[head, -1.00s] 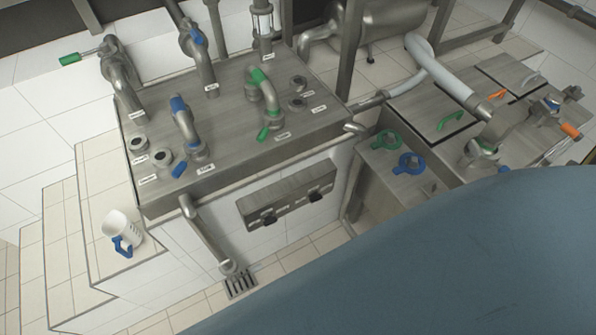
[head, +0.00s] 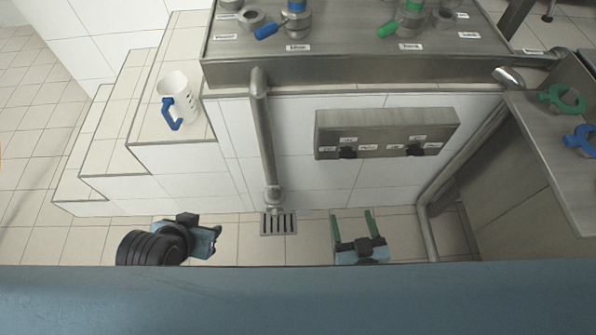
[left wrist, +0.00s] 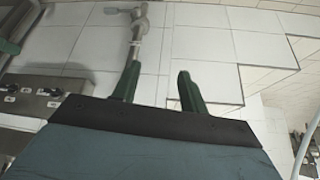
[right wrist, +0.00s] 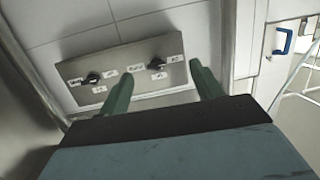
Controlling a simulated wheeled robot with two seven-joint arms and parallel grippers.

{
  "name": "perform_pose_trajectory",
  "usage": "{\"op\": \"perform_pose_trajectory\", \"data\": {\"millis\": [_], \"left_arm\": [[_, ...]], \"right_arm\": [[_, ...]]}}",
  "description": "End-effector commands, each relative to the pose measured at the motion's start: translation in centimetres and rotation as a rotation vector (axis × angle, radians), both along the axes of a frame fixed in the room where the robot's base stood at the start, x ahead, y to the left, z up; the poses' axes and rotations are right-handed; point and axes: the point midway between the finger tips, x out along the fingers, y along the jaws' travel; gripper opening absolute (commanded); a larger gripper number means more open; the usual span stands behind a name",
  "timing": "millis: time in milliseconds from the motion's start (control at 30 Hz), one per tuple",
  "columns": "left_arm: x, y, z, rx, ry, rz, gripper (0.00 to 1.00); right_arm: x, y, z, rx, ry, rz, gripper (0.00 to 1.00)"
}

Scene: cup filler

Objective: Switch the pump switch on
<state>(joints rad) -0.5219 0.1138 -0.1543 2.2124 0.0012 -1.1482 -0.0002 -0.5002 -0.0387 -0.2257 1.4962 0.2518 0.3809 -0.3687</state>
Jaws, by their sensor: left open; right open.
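A grey metal switch panel (head: 325,132) is on the white tiled front below the metal counter. It carries a left black knob (head: 347,152) and a right black knob (head: 415,150), with small labels too blurred to read, so I cannot tell which is the pump switch. My right gripper (head: 353,222) is open and empty, below and in front of the panel. In the right wrist view the panel (right wrist: 125,68) and both knobs show beyond the open fingers. My left gripper (head: 217,240) is open and empty, further left near the floor drain; its wrist view shows the panel (left wrist: 38,90) at the left.
A vertical drain pipe (head: 264,140) runs down left of the panel to a floor drain (head: 279,224). A white jug (head: 177,92) with a blue handle stands on the tiled steps at left. A metal cabinet (head: 545,150) with green and blue ring handles stands at right.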

Motion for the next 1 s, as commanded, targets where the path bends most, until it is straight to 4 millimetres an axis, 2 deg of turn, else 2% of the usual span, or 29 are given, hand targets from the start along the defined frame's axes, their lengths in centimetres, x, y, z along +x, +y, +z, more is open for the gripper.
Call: {"op": "perform_pose_trajectory", "data": {"millis": [33, 200, 400, 667, 1000], "left_arm": [[0.0, 0.0, 0.0, -0.004, -0.024, 0.000, 0.43], [-0.5, 0.1, 2.6, -0.011, -0.064, 0.001, 0.43], [-0.3, -0.1, 3.9, -0.019, -0.103, -0.002, 0.43], [2.6, -1.4, 5.9, -0.068, -0.300, -0.020, 0.43], [6.2, -3.4, 10.4, -0.155, -0.633, -0.047, 0.43]], "right_arm": [[0.5, -0.1, -0.3, 0.009, -0.049, -0.019, 0.65], [1.3, -0.5, 1.7, 0.020, -0.162, -0.064, 0.65], [2.0, -0.7, 2.7, 0.025, -0.201, -0.083, 0.65], [5.0, -0.6, 2.7, 0.024, -0.202, -0.082, 0.65], [9.4, -0.5, 2.6, 0.024, -0.201, -0.082, 0.65]]}}
